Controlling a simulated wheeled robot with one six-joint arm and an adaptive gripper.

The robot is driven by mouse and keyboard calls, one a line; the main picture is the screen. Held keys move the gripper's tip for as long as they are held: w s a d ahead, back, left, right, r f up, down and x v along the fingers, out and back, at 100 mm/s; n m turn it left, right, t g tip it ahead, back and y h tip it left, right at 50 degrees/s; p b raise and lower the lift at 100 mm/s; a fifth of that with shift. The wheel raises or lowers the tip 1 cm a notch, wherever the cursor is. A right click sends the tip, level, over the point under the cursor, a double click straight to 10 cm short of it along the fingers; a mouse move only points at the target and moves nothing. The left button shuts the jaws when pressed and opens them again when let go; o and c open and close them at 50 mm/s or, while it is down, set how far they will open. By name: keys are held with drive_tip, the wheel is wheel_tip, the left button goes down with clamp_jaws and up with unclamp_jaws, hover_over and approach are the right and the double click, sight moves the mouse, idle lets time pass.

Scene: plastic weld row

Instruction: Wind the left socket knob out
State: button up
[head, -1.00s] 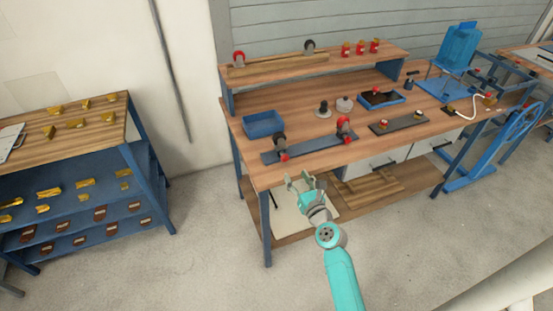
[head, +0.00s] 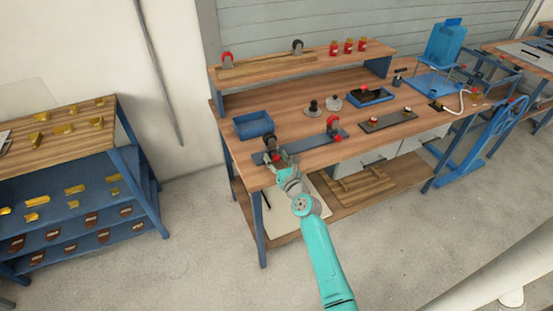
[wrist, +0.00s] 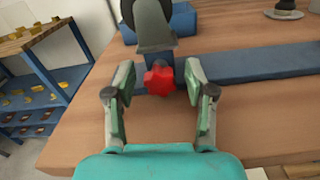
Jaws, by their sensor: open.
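The left socket knob is a red lobed knob (wrist: 159,80) on the front of a grey bracket (wrist: 152,30) with a dark wheel on top. The bracket stands at the left end of a blue-grey bar; in the head view the knob (head: 277,157) is partly hidden by my gripper. My gripper (wrist: 158,73) is open, one finger on each side of the knob, with a gap visible on both sides. In the head view my gripper (head: 284,172) is at the bench's front edge.
The bar (head: 300,145) lies on a wooden workbench and carries a second, red-wheeled bracket (head: 333,125) with its own red knob to the right. A blue tray (head: 254,125) stands behind left. A dark plate (head: 388,121) lies farther right. Bare bench top lies before the bar.

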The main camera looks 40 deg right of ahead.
clamp_jaws()
drive_tip(key=shift+n, duration=0.8)
unclamp_jaws()
drive_tip(key=v, duration=1.2)
